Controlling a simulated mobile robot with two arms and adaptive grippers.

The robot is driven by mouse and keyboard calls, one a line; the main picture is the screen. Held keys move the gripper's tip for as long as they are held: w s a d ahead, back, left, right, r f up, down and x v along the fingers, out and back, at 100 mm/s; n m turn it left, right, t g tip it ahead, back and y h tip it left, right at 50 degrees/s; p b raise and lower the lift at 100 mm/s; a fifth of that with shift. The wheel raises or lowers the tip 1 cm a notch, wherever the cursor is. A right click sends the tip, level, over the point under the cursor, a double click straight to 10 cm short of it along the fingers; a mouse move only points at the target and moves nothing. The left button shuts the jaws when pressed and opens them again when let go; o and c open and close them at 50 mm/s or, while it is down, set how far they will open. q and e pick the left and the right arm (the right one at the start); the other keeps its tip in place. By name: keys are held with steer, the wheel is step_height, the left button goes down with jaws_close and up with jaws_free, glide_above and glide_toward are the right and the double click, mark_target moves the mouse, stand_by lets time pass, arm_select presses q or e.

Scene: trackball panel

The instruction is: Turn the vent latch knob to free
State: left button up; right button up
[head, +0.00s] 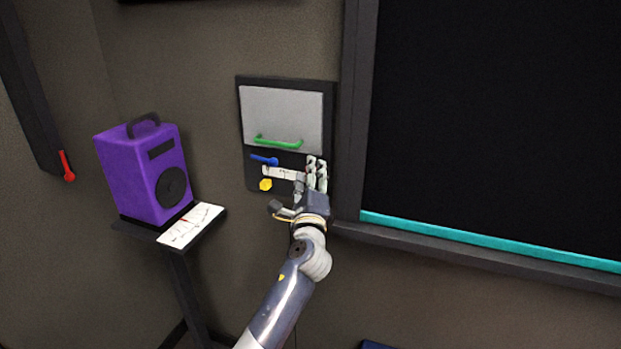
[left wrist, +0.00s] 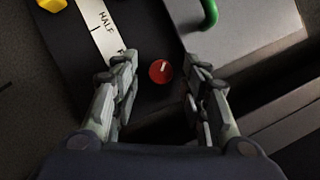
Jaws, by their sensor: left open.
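A small round red knob (left wrist: 161,72) with a white pointer mark sits on the dark lower part of the wall panel (head: 241,135); I take it for the vent latch knob. In the left wrist view it lies between the two fingers of my left gripper (left wrist: 161,58), with a gap on both sides. The gripper is open and holds nothing. In the head view, my left gripper (head: 316,164) is at the panel's lower right and hides the red knob. My right gripper is not in view.
The panel carries a grey cover with a green handle (head: 278,142), a blue lever (head: 264,160), a yellow knob (head: 265,185) and a white label strip (left wrist: 103,30) reading "HALF". A purple speaker (head: 140,175) stands left on a small stand. A dark window frame (head: 352,120) is close right.

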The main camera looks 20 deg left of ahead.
arm_select(q)
steer(key=v, duration=1.2)
step_height(320, 180, down, 24)
steer(key=d+n+g+h, duration=0.1)
steer(key=d+g+h, duration=0.2)
steer(key=g+h, duration=0.1)
steer(key=s+f+n+g+h, duration=0.15)
steer(key=s+f, duration=0.25)
steer(key=f, duration=0.4)
steer(key=s+f+n+g, duration=0.1)
steer(key=s+f+g, duration=0.15)
steer(key=f, duration=0.45)
steer(key=s+f+n+g+h, duration=0.15)
steer(key=s+f, duration=0.25)
steer(key=f, duration=0.4)
steer(key=s+a+f+n+g, duration=0.1)
steer(key=s+f+n, duration=0.3)
steer(key=s+f, duration=0.4)
steer(key=s+a+f+n+g, duration=0.2)
steer(key=s+f+n+g, duration=0.2)
steer(key=s, duration=1.6)
steer(key=s+a+f+n+g, duration=0.2)
steer(key=s+f+n+g, duration=0.1)
steer(key=s+f, duration=0.8)
steer(key=s+n, duration=0.1)
steer(key=s, duration=0.2)
steer(key=shift+s+f, duration=0.25)
steer(key=shift+f, duration=0.1)
